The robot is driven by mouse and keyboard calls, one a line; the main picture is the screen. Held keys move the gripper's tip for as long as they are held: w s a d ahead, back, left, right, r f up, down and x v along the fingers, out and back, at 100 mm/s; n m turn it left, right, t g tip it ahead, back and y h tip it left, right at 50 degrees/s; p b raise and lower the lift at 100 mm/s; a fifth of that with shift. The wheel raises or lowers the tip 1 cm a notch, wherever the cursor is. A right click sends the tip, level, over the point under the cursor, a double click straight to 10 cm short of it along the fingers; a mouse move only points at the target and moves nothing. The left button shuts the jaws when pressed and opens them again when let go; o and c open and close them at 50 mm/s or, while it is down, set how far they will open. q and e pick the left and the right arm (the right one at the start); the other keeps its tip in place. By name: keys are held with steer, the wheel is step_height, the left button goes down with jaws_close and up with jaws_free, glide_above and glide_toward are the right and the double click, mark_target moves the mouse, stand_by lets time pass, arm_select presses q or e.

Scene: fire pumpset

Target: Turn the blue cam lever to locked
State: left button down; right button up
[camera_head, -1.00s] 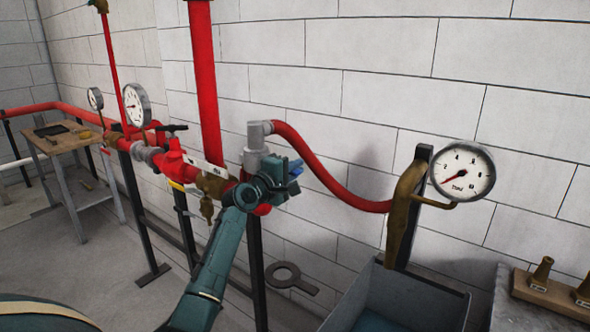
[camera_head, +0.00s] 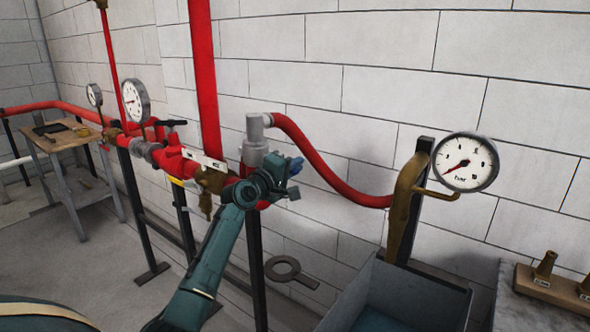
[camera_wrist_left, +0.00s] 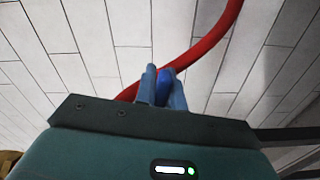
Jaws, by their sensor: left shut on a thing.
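The blue cam lever (camera_head: 297,166) is mostly hidden by my left gripper in the head view. It sits beside the grey coupling (camera_head: 256,150) where the red hose meets the red pipework. In the left wrist view the blue lever (camera_wrist_left: 164,84) shows between the two fingers. My left gripper (camera_head: 293,168) is shut on it, and its fingers also show in the left wrist view (camera_wrist_left: 161,88). The lever's pivot is hidden behind my wrist, so I cannot tell its exact angle. My right gripper is out of view.
The red hose (camera_head: 335,182) runs right from the coupling to a brass fitting on a dark post (camera_head: 424,150). A pressure gauge (camera_head: 466,162) is there, above a grey open bin (camera_head: 440,296). Brass nozzles stand at right. A ring-shaped wrench (camera_head: 290,270) is low behind my arm.

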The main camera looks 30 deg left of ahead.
arm_select(q)
steer(key=shift+a+f+m+b, duration=0.2)
steer(key=shift+f+m+b, duration=0.65)
steer(key=shift+m+b, duration=0.05)
steer(key=shift+w+a+f+m+b, duration=0.1)
steer(key=shift+a+f+m+b, duration=0.55)
steer(key=shift+m+b, duration=0.85)
steer(key=shift+a+f+m+b, duration=0.5)
steer(key=shift+a+m+b, duration=0.45)
steer(key=shift+m, duration=0.95)
steer(key=shift+w+a+f+m+b, duration=0.1)
steer(key=shift+a+f+m+b, duration=0.45)
steer(key=shift+m+b, duration=1.05)
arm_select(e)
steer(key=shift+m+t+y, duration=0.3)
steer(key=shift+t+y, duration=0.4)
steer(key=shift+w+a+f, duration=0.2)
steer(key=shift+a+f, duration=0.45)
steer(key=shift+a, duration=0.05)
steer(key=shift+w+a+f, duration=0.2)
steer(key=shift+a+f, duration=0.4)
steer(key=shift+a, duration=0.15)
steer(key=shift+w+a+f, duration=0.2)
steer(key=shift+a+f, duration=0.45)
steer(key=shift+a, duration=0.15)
arm_select(q)
steer(key=c, duration=1.5)
jaws_free()
